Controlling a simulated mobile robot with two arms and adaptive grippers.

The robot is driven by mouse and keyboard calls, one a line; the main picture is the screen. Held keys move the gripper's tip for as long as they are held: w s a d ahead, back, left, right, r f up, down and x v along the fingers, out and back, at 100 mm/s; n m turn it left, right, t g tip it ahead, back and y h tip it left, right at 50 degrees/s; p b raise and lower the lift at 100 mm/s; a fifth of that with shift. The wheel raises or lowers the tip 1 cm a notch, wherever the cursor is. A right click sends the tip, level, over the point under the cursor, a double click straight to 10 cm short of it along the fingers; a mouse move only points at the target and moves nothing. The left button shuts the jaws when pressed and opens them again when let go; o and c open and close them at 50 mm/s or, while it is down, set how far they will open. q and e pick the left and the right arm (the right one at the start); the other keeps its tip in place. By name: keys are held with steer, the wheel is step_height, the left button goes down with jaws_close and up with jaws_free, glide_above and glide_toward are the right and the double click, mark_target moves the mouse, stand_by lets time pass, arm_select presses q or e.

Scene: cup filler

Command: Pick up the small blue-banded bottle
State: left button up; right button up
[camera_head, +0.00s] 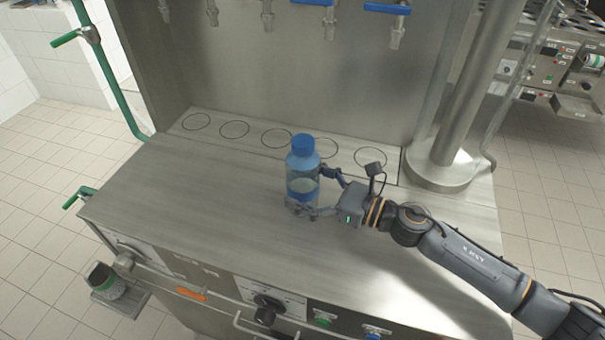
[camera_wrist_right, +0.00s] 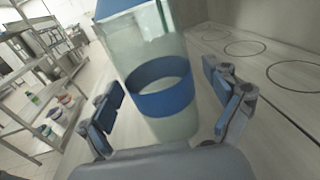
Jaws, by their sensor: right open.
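The small bottle (camera_head: 302,176) has a clear body, a blue cap and a blue band. It stands upright on the steel counter (camera_head: 190,205) near the middle of the head view. In the right wrist view the bottle (camera_wrist_right: 160,85) fills the centre, tilted by the camera angle, with its cap cut off. My right gripper (camera_head: 318,193) comes from the right, with its fingers open on either side of the bottle. The gripper also shows in the right wrist view (camera_wrist_right: 168,108), with gaps between both fingers and the bottle. My left gripper is not in view.
Several marked circles (camera_head: 234,129) line the back of the counter, under taps (camera_head: 396,30) with blue handles. A thick steel column (camera_head: 465,110) stands at the back right. Control knobs (camera_head: 266,304) line the front panel. The counter left of the bottle is clear.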

steer(key=shift+w+a, duration=0.1)
steer(key=shift+a, duration=0.1)
steer(key=c, duration=1.6)
steer(key=shift+c, duration=1.4)
steer(key=shift+r, duration=0.15)
